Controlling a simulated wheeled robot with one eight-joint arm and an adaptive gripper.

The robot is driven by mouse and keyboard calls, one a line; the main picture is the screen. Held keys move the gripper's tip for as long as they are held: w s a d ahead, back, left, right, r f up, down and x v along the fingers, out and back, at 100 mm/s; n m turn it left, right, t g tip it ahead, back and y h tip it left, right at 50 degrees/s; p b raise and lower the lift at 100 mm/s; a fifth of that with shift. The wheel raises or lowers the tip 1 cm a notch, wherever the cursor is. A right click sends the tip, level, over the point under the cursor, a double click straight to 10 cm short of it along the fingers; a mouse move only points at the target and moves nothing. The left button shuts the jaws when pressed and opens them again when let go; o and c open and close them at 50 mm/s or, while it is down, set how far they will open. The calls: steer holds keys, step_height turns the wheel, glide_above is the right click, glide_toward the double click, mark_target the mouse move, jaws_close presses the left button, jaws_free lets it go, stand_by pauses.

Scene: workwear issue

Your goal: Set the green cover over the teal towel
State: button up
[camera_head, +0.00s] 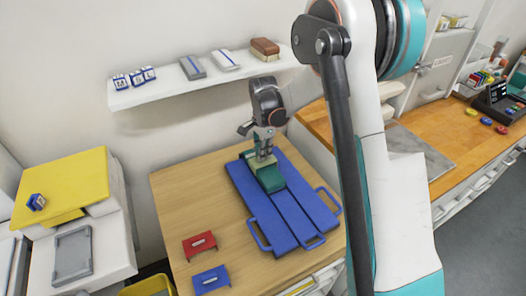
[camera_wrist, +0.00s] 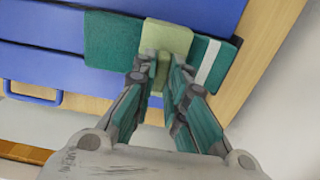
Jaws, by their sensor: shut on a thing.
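The green cover (camera_head: 262,166) is light green and has a raised grip. My gripper (camera_head: 263,152) points down and is shut on that grip. In the wrist view the cover (camera_wrist: 166,37) lies across the middle of the teal towel, and the grip is between my fingertips (camera_wrist: 162,75). The teal towel (camera_head: 271,182) lies on a blue board. In the wrist view the towel (camera_wrist: 112,40) shows on both sides of the cover, with a white stripe at its right part. I cannot tell whether the cover rests on the towel or is just above it.
The blue boards (camera_head: 284,214) with loop handles lie on the wooden table (camera_head: 176,194). A wall shelf (camera_head: 170,93) holds several small items. Bare table lies left of the boards.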

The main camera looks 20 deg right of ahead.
steer(key=shift+f+b, duration=0.6)
steer(key=shift+f, duration=0.25)
stand_by(0.3)
steer(key=o, duration=1.2)
steer(key=shift+r, duration=0.2)
steer(key=shift+r+p, duration=1.9)
steer(key=shift+r, duration=1.45)
